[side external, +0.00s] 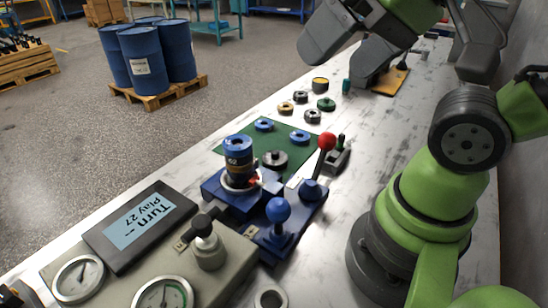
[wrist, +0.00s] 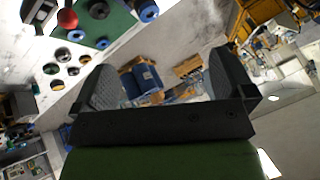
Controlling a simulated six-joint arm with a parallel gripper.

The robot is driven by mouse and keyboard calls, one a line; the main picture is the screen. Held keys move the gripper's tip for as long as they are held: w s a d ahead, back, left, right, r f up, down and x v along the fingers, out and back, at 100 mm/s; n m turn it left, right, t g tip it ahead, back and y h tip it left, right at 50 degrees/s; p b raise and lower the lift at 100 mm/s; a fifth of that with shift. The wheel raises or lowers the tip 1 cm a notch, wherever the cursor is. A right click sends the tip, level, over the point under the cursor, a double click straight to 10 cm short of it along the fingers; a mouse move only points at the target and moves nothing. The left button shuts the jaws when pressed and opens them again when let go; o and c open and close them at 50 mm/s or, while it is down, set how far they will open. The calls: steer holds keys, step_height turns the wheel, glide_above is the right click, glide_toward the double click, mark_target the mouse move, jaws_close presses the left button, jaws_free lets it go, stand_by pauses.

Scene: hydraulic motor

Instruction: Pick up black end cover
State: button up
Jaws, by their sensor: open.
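A black round part that looks like the end cover (side external: 275,160) lies on the green mat (side external: 228,146), beside the blue motor body (side external: 238,158). It also shows at the top of the wrist view (wrist: 98,9). My gripper (side external: 343,62) is open and empty, raised beyond the mat over the far part of the bench. In the wrist view my gripper (wrist: 163,82) has its two grey fingers spread wide with nothing between them, and the end cover lies up and left of them.
Blue rings (side external: 300,137) share the mat. Several small rings (side external: 312,116) lie beyond it. A red-knobbed lever (side external: 327,142) and a blue-knobbed lever (side external: 278,211) rise near the motor fixture. A gauge panel (side external: 163,290) fills the near left. Blue barrels (side external: 142,64) stand on the floor.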

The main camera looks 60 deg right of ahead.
steer(key=c, duration=0.4)
steer(key=shift+w, duration=0.1)
steer(key=g+h, duration=0.2)
steer(key=g, duration=0.4)
glide_above(275, 152)
steer(key=a, duration=0.2)
step_height(275, 152, down, 16)
steer(key=shift+n+g, duration=0.5)
steer(key=shift+g, duration=0.1)
steer(key=f, duration=0.3)
steer(key=d+f, duration=0.1)
steer(key=f, duration=0.2)
steer(key=d+f, duration=0.1)
steer(key=f, duration=0.2)
steer(key=shift+f, duration=2.9)
